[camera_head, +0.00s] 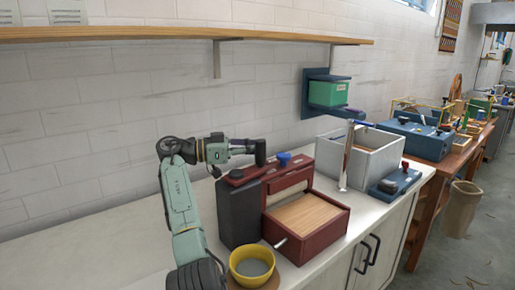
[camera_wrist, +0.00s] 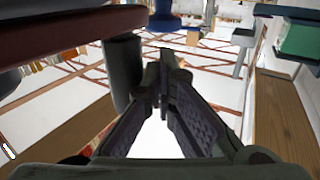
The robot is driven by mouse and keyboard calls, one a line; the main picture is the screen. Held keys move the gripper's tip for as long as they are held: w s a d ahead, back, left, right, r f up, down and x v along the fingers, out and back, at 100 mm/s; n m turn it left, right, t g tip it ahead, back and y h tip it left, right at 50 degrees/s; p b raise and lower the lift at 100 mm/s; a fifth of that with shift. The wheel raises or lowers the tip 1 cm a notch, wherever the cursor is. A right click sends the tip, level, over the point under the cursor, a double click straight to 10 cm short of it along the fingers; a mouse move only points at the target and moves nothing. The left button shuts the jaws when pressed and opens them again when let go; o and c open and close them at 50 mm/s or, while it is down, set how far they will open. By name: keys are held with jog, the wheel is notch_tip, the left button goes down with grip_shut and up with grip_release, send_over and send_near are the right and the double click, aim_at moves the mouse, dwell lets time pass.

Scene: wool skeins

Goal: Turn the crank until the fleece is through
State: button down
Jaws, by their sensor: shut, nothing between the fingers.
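The dark red machine (camera_head: 330,222) stands on the bench with a dark grey side housing (camera_head: 238,215) and a wooden tray bed (camera_head: 308,214) in front. A dark upright crank grip (camera_head: 260,152) stands on its top; it also shows in the wrist view (camera_wrist: 122,72), joined to a dark red part. My gripper (camera_head: 251,147) is just left of the grip in the head view. In the wrist view its fingers (camera_wrist: 165,70) are shut and empty, beside the grip; contact is unclear. A pale band (camera_head: 291,189) lies at the machine's back; I cannot tell whether it is fleece.
A blue knob (camera_head: 284,158) stands on the machine. A yellow bowl (camera_head: 252,277) is at the front. A grey bin (camera_head: 375,168) and a blue block with a red knob (camera_head: 396,183) are to the right. A shelf (camera_head: 180,33) runs above; the bench at left is clear.

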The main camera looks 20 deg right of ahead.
jog(key=shift+s+d+b, duration=0.2)
jog(key=shift+s+b, duration=0.15)
dwell(0.8)
jog(key=shift+a, duration=0.1)
